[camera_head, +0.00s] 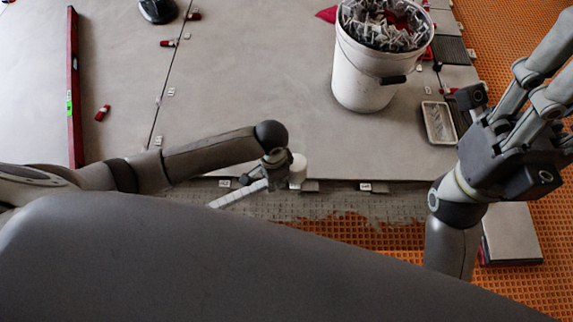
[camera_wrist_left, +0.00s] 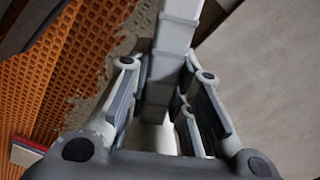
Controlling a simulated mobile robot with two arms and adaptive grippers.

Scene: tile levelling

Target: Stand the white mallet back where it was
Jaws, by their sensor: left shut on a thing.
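The white mallet shows in the head view as a short white cylinder (camera_head: 298,170) and a pale, ridged bar (camera_head: 236,195) on either side of my left gripper (camera_head: 270,178). The gripper is shut on it at the front edge of the grey tiles. In the left wrist view, the pale ridged bar (camera_wrist_left: 172,60) runs between the fingers of my left gripper (camera_wrist_left: 165,95), with a white rounded part (camera_wrist_left: 155,136) close to the palm. The fingers hide part of the mallet. My right gripper (camera_head: 545,75) is at the right; its fingertips are cut off or unclear.
A white bucket (camera_head: 362,78) full of clips stands on the large grey tiles (camera_head: 245,85). A red level (camera_head: 74,90) lies at the left. A small tray (camera_head: 438,123) and a tile stack (camera_head: 511,233) are at the right. Orange matting (camera_head: 375,238) borders the front.

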